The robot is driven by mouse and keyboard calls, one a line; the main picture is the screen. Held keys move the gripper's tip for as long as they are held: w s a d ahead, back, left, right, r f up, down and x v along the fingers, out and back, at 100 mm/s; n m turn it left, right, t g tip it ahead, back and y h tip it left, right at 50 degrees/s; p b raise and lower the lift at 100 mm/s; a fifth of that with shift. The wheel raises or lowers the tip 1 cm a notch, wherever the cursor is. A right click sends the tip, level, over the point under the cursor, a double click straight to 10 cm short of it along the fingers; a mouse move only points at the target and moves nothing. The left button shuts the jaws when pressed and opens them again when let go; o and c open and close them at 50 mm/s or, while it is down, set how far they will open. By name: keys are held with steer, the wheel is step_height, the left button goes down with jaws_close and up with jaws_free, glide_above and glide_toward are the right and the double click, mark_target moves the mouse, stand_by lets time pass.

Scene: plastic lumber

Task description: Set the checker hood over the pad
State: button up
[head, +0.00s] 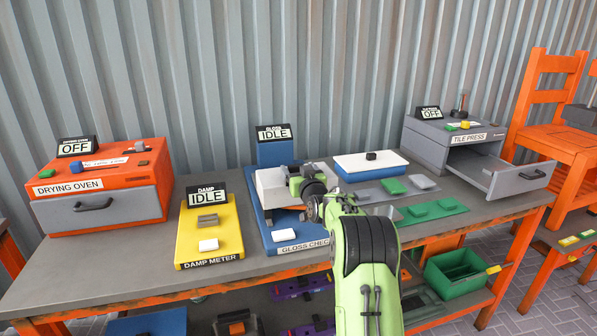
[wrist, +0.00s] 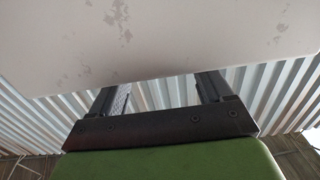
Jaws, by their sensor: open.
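The gloss checker (head: 284,243) is a blue base with a blue upright at its back, and its sign reads IDLE. A pale grey-white hood (head: 268,188) stands over the back part of the base. The hood's pale, worn surface (wrist: 160,35) also fills the top of the wrist view. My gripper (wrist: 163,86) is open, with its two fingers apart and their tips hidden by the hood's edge. Nothing shows between them. In the head view my arm reaches to the hood's right side. I cannot make out the pad; the hood and my arm cover part of the base.
The yellow damp meter (head: 185,248) and drying oven (head: 110,206) stand left. A white-topped blue block (head: 345,166) with a black knob lies right of the hood. Grey and green pieces lie on a mat (head: 453,208). The tile press (head: 430,143) has its drawer open.

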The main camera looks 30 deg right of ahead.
steer(key=shift+w, duration=0.1)
steer(key=b+v, duration=0.1)
steer(key=v, duration=1.4)
steer(key=shift+s, duration=0.4)
steer(key=shift+a, duration=0.1)
